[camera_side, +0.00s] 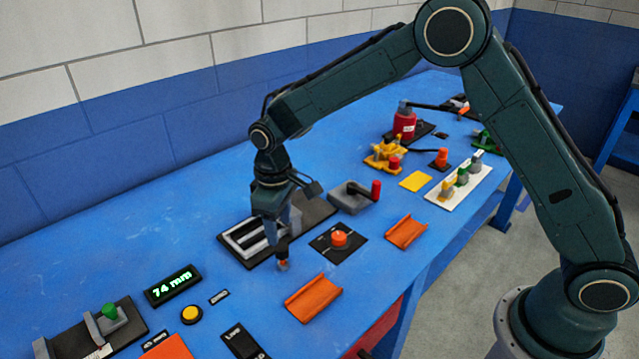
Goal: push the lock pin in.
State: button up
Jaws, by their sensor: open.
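My gripper (283,262) points down over the blue table, just in front of a black fixture with a light slotted panel (240,238). My gripper and wrist hide part of this fixture. My gripper is open; a small orange-red spot shows at its fingertips, and I cannot tell whether it is a separate part. An orange-red knob (340,238) stands on a black plate to the right, apart from my gripper. No part is clearly recognisable as the lock pin at this size.
Orange trays (313,298) lie to the right and front. A grey block with a red-handled lever (355,196) stands behind the knob. A display (173,286) reads 74 mm, near a yellow button (191,314).

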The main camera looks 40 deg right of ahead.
aim_at(282, 247)
jog(key=shift+f, duration=3.15)
